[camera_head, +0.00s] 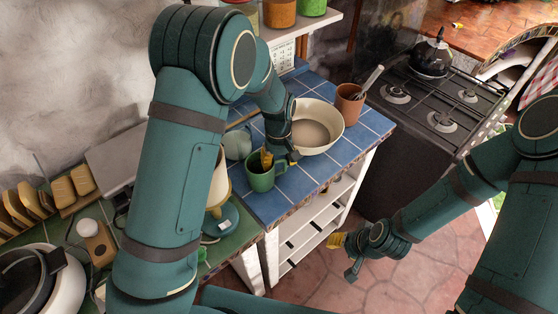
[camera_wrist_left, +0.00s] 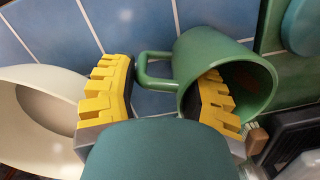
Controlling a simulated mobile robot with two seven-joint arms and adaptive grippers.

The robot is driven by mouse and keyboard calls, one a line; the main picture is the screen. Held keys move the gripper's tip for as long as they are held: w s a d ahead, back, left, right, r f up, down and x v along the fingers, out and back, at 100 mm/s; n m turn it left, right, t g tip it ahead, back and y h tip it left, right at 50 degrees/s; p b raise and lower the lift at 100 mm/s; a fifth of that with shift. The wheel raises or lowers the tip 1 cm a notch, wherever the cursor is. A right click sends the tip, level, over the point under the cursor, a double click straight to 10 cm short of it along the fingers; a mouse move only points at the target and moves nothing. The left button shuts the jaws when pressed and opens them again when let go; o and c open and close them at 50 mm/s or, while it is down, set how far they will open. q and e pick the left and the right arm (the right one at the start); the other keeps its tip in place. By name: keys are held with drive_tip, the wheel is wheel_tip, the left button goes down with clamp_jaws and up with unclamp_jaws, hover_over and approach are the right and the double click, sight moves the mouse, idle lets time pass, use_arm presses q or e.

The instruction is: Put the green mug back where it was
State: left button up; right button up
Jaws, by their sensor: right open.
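The green mug (camera_head: 264,182) is at the front left part of the blue-tiled counter in the head view; I cannot tell whether it touches the tiles. In the left wrist view the mug (camera_wrist_left: 222,50) shows its open mouth and its handle. My left gripper (camera_head: 279,157) is at the mug, one yellow finger inside the mouth and the other outside by the handle. My right gripper (camera_head: 346,256) is open and empty, over the floor beside the counter.
A cream pan or bowl (camera_head: 330,117) stands behind the mug, with a brown utensil pot (camera_head: 349,108) further right. A pale green vessel (camera_head: 238,143) is close to the mug's left. The stove (camera_head: 440,105) holds a black kettle (camera_head: 431,58). Front right tiles are clear.

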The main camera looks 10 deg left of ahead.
use_arm(q)
drive_tip(key=shift+o, duration=1.2)
wheel_tip(320, 180, up, 12)
drive_tip(key=p, duration=0.1)
drive_tip(key=shift+w+a+r, duration=0.15)
drive_tip(key=shift+w+a, duration=0.05)
drive_tip(key=shift+w, duration=0.25)
